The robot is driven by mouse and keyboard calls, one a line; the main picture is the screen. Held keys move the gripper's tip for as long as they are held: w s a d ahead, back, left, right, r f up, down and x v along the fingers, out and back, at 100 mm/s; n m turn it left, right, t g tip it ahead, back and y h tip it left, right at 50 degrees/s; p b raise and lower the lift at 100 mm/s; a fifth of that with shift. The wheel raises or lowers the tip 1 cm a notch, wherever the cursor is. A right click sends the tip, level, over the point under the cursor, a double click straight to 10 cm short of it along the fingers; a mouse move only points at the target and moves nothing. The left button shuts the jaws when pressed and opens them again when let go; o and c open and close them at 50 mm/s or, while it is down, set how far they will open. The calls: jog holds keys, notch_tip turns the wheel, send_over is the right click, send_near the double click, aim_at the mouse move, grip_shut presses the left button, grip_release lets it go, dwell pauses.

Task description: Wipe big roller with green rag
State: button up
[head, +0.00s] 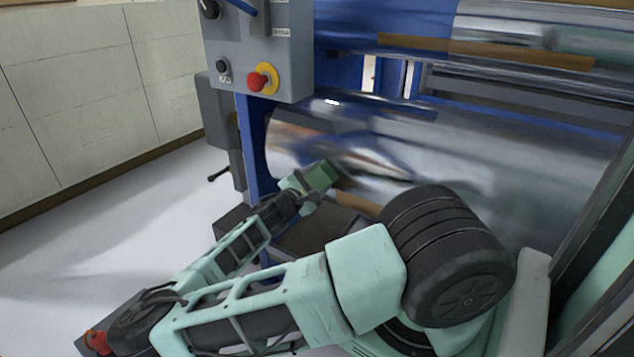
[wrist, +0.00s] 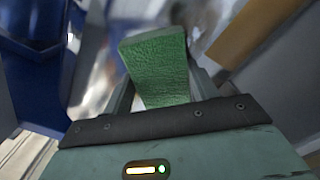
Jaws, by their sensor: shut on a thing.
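The big roller (head: 450,150) is a wide, shiny metal cylinder across the middle and right of the head view. Its surface mirrors its surroundings. The green rag (wrist: 158,68) is a textured green block-like piece in my gripper. It also shows in the head view (head: 320,176), in front of the roller's left end. My gripper (head: 310,185) is shut on the rag, which sticks out past the fingers. I cannot tell whether the rag touches the roller. In the wrist view, my gripper (wrist: 160,98) hides the rag's lower end.
A grey control box (head: 262,50) with a red button on yellow (head: 263,78) hangs above left of the roller. A blue machine frame (head: 255,150) stands at the roller's left end. Another roller (head: 540,30) lies above. The floor (head: 90,250) at left is clear.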

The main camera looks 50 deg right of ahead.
jog(key=shift+w+r+t, duration=0.2)
jog(key=shift+w+t, duration=0.1)
jog(key=shift+w, duration=0.4)
jog(key=shift+w+a+f, duration=0.1)
jog(key=shift+a+f, duration=0.1)
jog(key=shift+a, duration=0.1)
jog(key=shift+s+a, duration=0.2)
jog(key=shift+a, duration=1)
jog(key=shift+s+a, duration=0.15)
jog(key=shift+a, duration=1)
jog(key=shift+a, duration=0.15)
jog(key=a, duration=0.2)
jog(key=shift+s+a+p, duration=0.15)
jog(key=shift+a+p, duration=0.25)
jog(key=shift+w+d+p, duration=0.2)
jog(key=shift+d+p, duration=0.15)
jog(key=shift+d, duration=2.65)
jog(key=shift+d, duration=1.45)
